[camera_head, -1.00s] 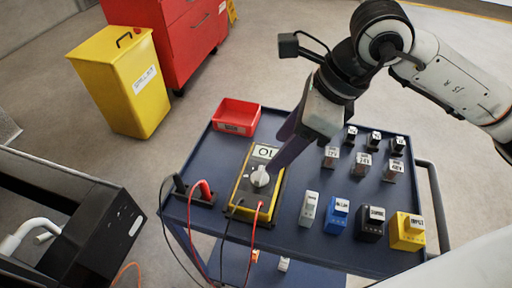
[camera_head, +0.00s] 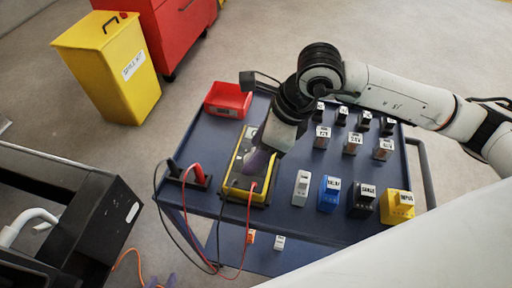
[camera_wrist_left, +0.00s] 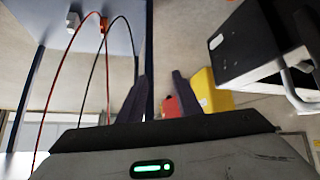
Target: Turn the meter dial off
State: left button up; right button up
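The meter (camera_head: 233,183), a yellow-edged dark box, lies on the blue cart top, with red and black leads at its near end. My right gripper (camera_head: 260,162), on the arm coming in from the right, is over the meter and hides its dial and most of its display. One purple finger surface shows there; whether it touches the dial or is open cannot be told. The left wrist view shows these fingers (camera_wrist_left: 159,95) apart and empty.
The cart (camera_head: 283,222) carries a red tray (camera_head: 228,99), a lead holder (camera_head: 188,177) and several labelled blocks right of the meter. Leads hang over its near side. A black unit (camera_head: 80,235) stands left, a yellow bin (camera_head: 112,75) and red cabinet (camera_head: 184,30) behind.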

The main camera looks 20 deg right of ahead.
jog(key=c, duration=1.1)
jog(key=shift+o, duration=0.2)
